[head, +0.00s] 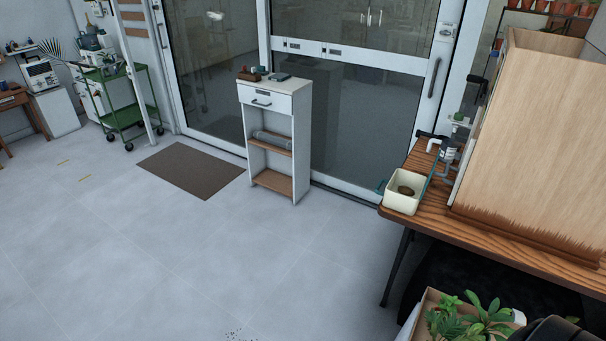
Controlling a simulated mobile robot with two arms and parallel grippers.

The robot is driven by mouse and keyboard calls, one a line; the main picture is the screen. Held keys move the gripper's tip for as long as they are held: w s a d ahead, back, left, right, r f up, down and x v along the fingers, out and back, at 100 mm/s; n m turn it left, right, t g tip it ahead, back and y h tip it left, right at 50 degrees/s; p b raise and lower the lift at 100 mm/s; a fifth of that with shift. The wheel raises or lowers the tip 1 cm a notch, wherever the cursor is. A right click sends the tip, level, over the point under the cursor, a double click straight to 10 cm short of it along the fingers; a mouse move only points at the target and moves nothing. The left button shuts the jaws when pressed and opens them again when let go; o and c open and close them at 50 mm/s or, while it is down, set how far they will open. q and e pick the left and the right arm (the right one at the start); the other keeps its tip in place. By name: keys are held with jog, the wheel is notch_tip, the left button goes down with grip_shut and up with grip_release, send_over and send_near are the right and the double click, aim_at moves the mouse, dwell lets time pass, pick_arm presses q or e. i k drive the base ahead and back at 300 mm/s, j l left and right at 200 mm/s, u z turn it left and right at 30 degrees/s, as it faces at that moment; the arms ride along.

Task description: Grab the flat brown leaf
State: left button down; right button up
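A small brown thing (405,190) lies inside a cream square container (402,208) at the left end of the wooden table. It may be the flat brown leaf, but it is too small to tell. No other brown leaf is clear in view. Neither of my grippers shows; a dark rounded shape at the bottom right edge is cut off and I cannot tell what it is.
The wooden table (470,232) bears a large wooden box (540,140). Green plants (470,318) stand in a carton below. A narrow white cabinet (302,140), brown mat (190,171) and green cart (122,118) stand further off. The left floor is clear.

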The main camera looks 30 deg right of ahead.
aim_at(407, 191)
jog(key=i+j, duration=0.15)
jog(key=i, duration=0.3)
jog(key=i+j+z, duration=0.1)
jog(key=i, duration=0.35)
jog(key=i+j, duration=0.25)
jog(key=i, duration=0.15)
jog(key=i+z, duration=0.25)
jog(key=z, duration=0.2)
jog(key=i+z, duration=0.4)
jog(key=i+j+z, duration=0.1)
jog(key=z, duration=0.35)
jog(key=i+j+z, duration=0.25)
jog(key=z, duration=0.2)
jog(key=i+j+z, duration=0.25)
jog(key=z, duration=0.15)
jog(key=i+j+z, duration=0.45)
jog(key=j+z, duration=0.25)
jog(key=i+j+z, duration=0.15)
jog(key=j+z, duration=0.25)
